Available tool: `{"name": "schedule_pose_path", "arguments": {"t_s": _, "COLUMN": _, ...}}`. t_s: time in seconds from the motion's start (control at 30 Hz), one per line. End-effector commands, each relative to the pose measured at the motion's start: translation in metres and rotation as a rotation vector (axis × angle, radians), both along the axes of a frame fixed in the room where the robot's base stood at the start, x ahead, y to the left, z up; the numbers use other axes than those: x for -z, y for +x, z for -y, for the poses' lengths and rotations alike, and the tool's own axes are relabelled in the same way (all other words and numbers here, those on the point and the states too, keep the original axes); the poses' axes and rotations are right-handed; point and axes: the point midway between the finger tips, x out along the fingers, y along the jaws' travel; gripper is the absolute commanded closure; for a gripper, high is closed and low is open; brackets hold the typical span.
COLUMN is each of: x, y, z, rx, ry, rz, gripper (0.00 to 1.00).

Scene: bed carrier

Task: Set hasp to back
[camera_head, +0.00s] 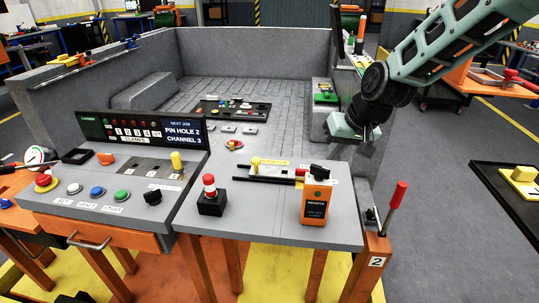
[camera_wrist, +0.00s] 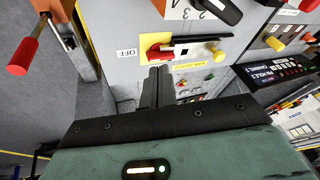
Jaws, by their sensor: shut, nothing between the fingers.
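No part is labelled as the hasp that I can read. In the wrist view a red piece (camera_wrist: 160,51) sits at the left end of a black bar (camera_wrist: 207,39), on a yellow plate (camera_wrist: 222,50) beside an OFF label (camera_wrist: 127,53). In the head view a yellow knob (camera_head: 256,163) and black bars (camera_head: 262,180) show on the console's right part; the orange box hides some of that area. My gripper (camera_head: 366,151) is raised right of the console. Its dark fingers (camera_wrist: 155,78) are shut and empty, appearing just below the red piece in the wrist view, with no clear contact.
An orange box with a black knob (camera_head: 316,203) stands on the console's front right. A red-topped black button block (camera_head: 210,196) is left of it. A red-handled lever (camera_head: 394,203) rises at the right corner.

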Motion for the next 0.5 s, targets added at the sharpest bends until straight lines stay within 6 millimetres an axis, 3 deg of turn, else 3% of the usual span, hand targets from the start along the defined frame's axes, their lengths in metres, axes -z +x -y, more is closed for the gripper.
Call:
{"name": "schedule_pose_path", "arguments": {"t_s": 0.3, "x": -0.001, "y": 0.056, "z": -0.054, "rx": 0.002, "ry": 0.154, "rz": 0.035, "gripper": 1.0}}
{"name": "schedule_pose_path", "arguments": {"t_s": 0.5, "x": -0.003, "y": 0.07, "z": -0.067, "rx": 0.007, "ry": 0.198, "rz": 0.046, "gripper": 1.0}}
